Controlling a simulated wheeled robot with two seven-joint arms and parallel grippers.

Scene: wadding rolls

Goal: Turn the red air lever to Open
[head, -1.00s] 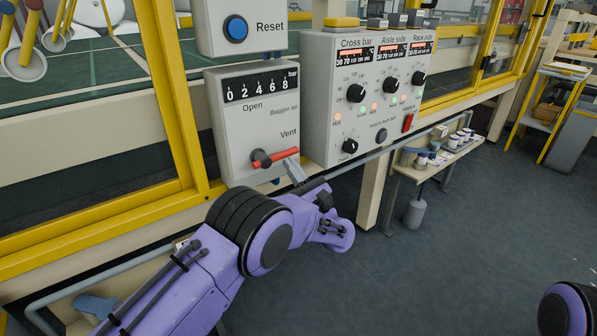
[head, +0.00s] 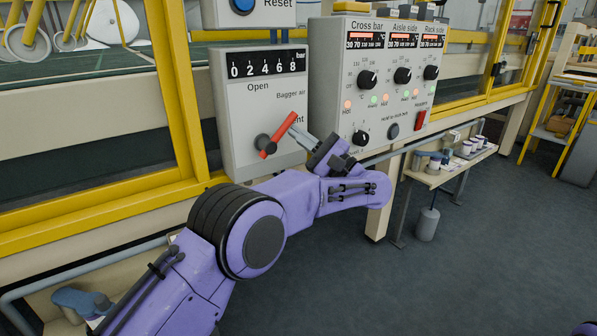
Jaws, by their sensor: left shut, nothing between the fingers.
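The red lever (head: 280,132) is on the grey Bagger air box (head: 236,118), on a dark round pivot. It slants up to the right, its tip by the partly covered "Vent" label. "Open" is printed above the pivot, under the bar scale (head: 264,65). My left gripper (head: 294,130) is shut and empty, its grey fingertips against or very near the lever's right side; I cannot tell if they touch.
A control panel (head: 340,92) with knobs and small lights stands close to the right of the air box. The blue Reset button (head: 243,5) is above. A yellow frame post (head: 176,90) is to the left. A shelf with several small pots (head: 466,148) is further right.

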